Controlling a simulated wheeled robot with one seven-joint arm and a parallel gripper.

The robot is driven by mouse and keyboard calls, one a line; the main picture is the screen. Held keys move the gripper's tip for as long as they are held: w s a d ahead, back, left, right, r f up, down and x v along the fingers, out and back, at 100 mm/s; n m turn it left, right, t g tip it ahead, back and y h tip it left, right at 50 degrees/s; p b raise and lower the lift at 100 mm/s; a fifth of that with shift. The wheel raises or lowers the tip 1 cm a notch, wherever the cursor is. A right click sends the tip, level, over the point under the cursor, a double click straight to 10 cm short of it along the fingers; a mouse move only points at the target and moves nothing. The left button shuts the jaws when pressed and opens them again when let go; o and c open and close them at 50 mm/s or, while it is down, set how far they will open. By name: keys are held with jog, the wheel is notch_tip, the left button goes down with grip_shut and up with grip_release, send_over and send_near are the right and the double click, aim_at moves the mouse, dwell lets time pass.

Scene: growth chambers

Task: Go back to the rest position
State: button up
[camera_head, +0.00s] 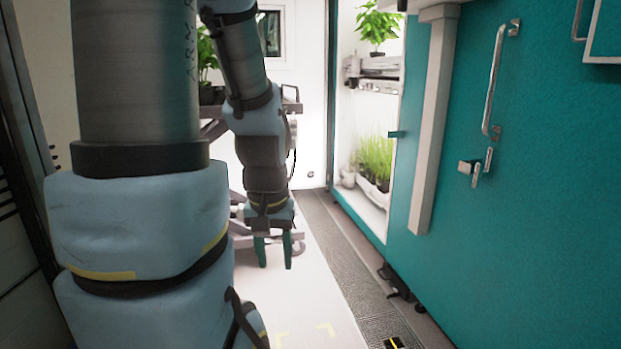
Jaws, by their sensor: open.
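My gripper (274,252) hangs at the end of my arm, left of the picture's middle, pointing down. Its two green fingers are apart, with nothing between them. It is above the pale floor, in front of a cart (240,212) that my arm partly hides. My arm's large near links cover much of the left side of the picture.
Teal cabinets (530,180) with metal handles line the right side. An open growth chamber holds a leafy plant (376,25) above and a tray of grass-like plants (373,162) below. A dark grated strip (345,245) runs along the floor. The pale floor (315,290) is clear.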

notch_tip(320, 180, up, 15)
jog(key=p, duration=1.3)
